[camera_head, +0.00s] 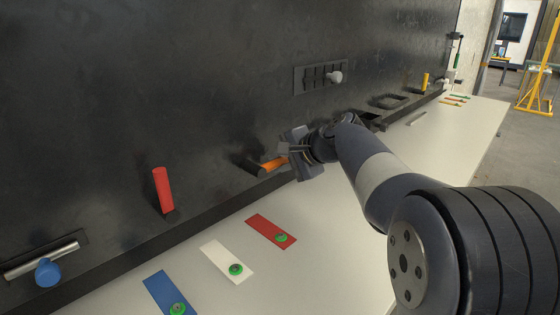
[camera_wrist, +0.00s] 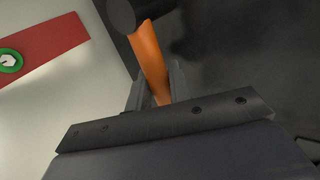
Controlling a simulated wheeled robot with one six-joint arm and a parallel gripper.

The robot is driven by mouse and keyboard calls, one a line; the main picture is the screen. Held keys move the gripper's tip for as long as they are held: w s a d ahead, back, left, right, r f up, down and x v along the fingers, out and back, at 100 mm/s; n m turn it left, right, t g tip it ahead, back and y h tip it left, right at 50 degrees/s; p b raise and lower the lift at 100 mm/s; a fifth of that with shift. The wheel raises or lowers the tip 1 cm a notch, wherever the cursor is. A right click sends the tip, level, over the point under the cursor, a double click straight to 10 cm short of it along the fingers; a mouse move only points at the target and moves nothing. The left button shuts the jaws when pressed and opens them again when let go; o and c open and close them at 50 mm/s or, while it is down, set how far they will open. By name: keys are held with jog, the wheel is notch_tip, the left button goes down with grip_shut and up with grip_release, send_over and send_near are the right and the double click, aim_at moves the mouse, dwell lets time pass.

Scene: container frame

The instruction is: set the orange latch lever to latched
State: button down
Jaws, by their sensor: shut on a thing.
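The orange latch lever (camera_head: 272,163) sticks out from a dark round pivot (camera_head: 252,165) on the black wall, in the middle of the head view. It points to the right, roughly level. My gripper (camera_head: 287,160) is at the lever's free end and shut on it. In the wrist view the orange lever (camera_wrist: 149,58) runs down from the dark pivot (camera_wrist: 125,14) into the space between my gripper's fingers (camera_wrist: 155,92). The lever's tip is hidden by the gripper.
A red lever (camera_head: 163,190) stands on the wall to the left, and a blue knob (camera_head: 48,272) on a metal bar is further left. A slotted panel with a pale knob (camera_head: 336,77) is above. Red (camera_head: 270,231), white and blue plates lie on the pale shelf (camera_head: 330,225) below.

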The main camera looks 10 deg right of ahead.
jog(key=shift+f, duration=0.15)
jog(key=c, duration=1.3)
grip_release()
jog(key=shift+c, duration=0.2)
jog(key=b+v, duration=0.2)
jog(key=v, duration=0.9)
jog(key=shift+a, duration=0.1)
jog(key=p+x, duration=0.2)
jog(key=x, duration=0.9)
